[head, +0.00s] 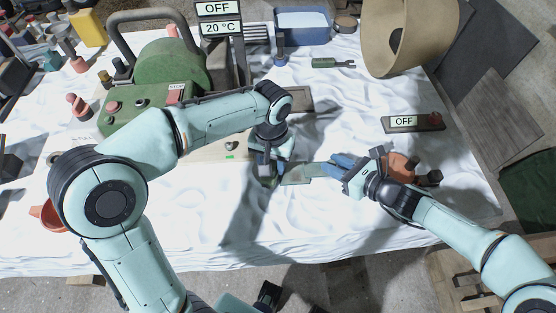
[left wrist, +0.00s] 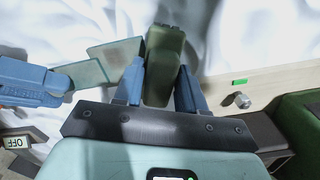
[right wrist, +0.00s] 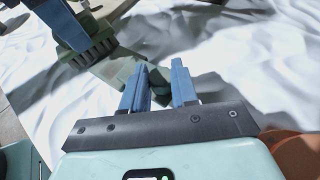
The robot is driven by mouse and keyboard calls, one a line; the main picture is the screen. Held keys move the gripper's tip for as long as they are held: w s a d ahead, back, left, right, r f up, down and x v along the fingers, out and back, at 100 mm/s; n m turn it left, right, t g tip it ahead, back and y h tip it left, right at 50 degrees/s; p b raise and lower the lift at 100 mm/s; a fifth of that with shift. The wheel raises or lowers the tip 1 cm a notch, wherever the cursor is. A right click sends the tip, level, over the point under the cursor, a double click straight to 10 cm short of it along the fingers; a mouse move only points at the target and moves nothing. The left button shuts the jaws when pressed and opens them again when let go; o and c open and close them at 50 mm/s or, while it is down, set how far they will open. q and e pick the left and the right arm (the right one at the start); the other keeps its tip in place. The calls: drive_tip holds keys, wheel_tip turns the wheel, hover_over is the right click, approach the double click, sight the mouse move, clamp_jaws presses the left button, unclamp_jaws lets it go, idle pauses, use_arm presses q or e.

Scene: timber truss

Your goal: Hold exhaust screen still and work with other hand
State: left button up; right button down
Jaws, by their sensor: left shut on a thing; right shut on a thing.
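The exhaust screen is a thin grey-green plate (head: 297,175) at the table's front middle. My right gripper (head: 345,174) is shut on its right end, and the plate extends left from the fingers, also in the right wrist view (right wrist: 112,72). My left gripper (head: 268,168) is shut on a dark green block-like brush (left wrist: 164,62). In the right wrist view the brush's dark bristles (right wrist: 92,56) are by the screen's far end. I cannot tell whether they touch it. The left wrist view shows the screen (left wrist: 118,58) just left of the brush.
A green machine (head: 165,75) with a stop button stands behind my left arm. A display reads OFF, another 20 °C. A switch box marked OFF (head: 412,122) and an orange round thing (head: 402,165) are near my right gripper.

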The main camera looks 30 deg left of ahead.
use_arm(q)
drive_tip(key=shift+r, duration=3.6)
drive_tip(key=shift+f, duration=0.1)
drive_tip(key=shift+f, duration=2.5)
drive_tip(key=shift+f, duration=1)
drive_tip(key=shift+d, duration=0.1)
